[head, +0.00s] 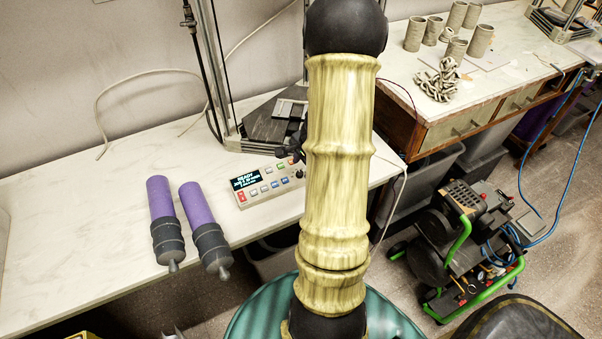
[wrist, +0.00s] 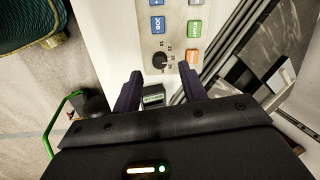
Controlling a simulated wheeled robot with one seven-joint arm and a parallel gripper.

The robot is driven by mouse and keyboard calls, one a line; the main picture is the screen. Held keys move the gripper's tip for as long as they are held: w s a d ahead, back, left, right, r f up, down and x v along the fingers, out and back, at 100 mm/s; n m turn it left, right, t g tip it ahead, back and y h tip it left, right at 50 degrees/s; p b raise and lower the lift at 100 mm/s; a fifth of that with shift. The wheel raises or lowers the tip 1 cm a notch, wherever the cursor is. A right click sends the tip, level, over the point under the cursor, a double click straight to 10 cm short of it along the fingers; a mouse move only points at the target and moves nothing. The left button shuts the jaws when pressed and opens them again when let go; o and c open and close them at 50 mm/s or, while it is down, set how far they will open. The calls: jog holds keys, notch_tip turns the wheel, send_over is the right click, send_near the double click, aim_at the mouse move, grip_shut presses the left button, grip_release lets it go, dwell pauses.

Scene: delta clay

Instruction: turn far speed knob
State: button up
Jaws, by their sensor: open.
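A white control box (head: 265,187) with a lit green-on-black display and coloured buttons lies on the pale table. A black round speed knob (wrist: 159,60) with a numbered scale shows on the box panel in the wrist view. A small dark knob (head: 299,174) shows at the box's right end in the head view. My gripper (wrist: 160,70) is open, with its two dark fingers apart. The knob appears just beyond and between the fingertips; I cannot tell whether they touch it. In the head view my arm hides most of the gripper and the box's right edge.
Two purple cylinders with black ends (head: 162,215) (head: 204,222) lie left of the box. A metal-framed stand (head: 272,118) rises behind it. A green-framed wheeled machine (head: 465,245) stands on the floor at right. The left of the pale table (head: 70,225) is clear.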

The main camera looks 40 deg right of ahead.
jog(key=x, duration=0.3)
jog(key=shift+w+f+b, duration=0.15)
jog(key=shift+f+b, duration=0.15)
jog(key=shift+c, duration=0.2)
grip_shut()
jog(key=shift+m, duration=0.4)
jog(key=m+b, duration=0.1)
jog(key=m, duration=0.2)
jog(key=shift+m+b, duration=0.3)
jog(key=shift+m, duration=1.7)
